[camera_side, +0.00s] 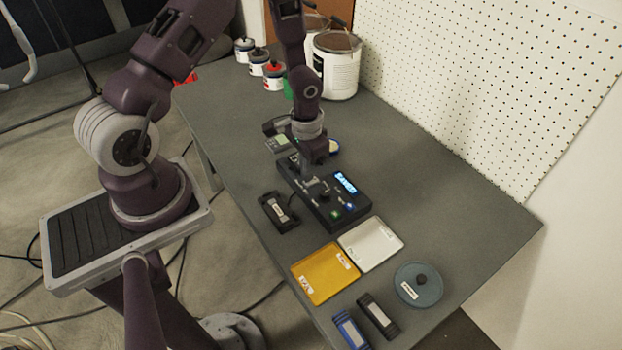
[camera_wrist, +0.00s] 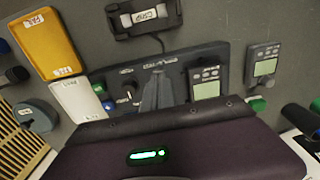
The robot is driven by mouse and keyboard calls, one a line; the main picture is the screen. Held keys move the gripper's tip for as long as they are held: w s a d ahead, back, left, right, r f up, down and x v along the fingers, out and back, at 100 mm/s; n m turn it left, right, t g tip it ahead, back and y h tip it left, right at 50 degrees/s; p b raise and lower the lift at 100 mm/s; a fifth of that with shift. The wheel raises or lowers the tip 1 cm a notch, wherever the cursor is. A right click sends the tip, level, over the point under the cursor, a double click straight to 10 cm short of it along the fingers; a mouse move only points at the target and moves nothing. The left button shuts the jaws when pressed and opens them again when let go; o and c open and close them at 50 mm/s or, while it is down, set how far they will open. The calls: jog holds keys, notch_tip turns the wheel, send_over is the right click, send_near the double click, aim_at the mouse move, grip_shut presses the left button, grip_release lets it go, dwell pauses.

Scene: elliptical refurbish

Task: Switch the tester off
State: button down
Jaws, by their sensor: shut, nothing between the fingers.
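The tester is a dark box on the table in the side view (camera_side: 296,182), with a lit blue display (camera_side: 345,183) and a green button (camera_side: 336,213) and a blue button (camera_side: 349,205) on its near end. My gripper (camera_side: 318,190) is shut and empty, pointing down low over the tester's middle. In the wrist view my closed fingers (camera_wrist: 158,78) stand over the panel (camera_wrist: 180,60), beside a dark knob with a white mark (camera_wrist: 130,88). I cannot tell whether they touch it. My wrist hides the panel's lower part there. A grey meter (camera_wrist: 206,85) shows right of the fingers.
A black cradle (camera_side: 279,211) lies left of the tester. A yellow tray (camera_side: 325,274), white tray (camera_side: 370,243) and round teal dish (camera_side: 418,285) lie nearer. Another meter (camera_wrist: 264,65) lies beyond the tester. Paint cans (camera_side: 337,68) stand at the back. The table's right side is clear.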

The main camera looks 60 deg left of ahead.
jog(key=shift+f, duration=0.8)
jog(key=shift+r, duration=3.5)
notch_tip(320, 180, up, 12)
jog(key=f+t+y, duration=0.1)
send_over(308, 184)
jog(key=s+d+r+t, duration=0.2)
jog(key=s+d+r, duration=0.2)
jog(key=s+r, duration=0.4)
jog(key=s+d+r+t+h, duration=0.1)
jog(key=s+d+r, duration=0.3)
jog(key=s+r, duration=0.5)
jog(key=shift+s+r+t, duration=0.3)
jog(key=shift+r+t, duration=0.1)
jog(key=shift+t, duration=0.4)
jog(key=shift+d, duration=0.1)
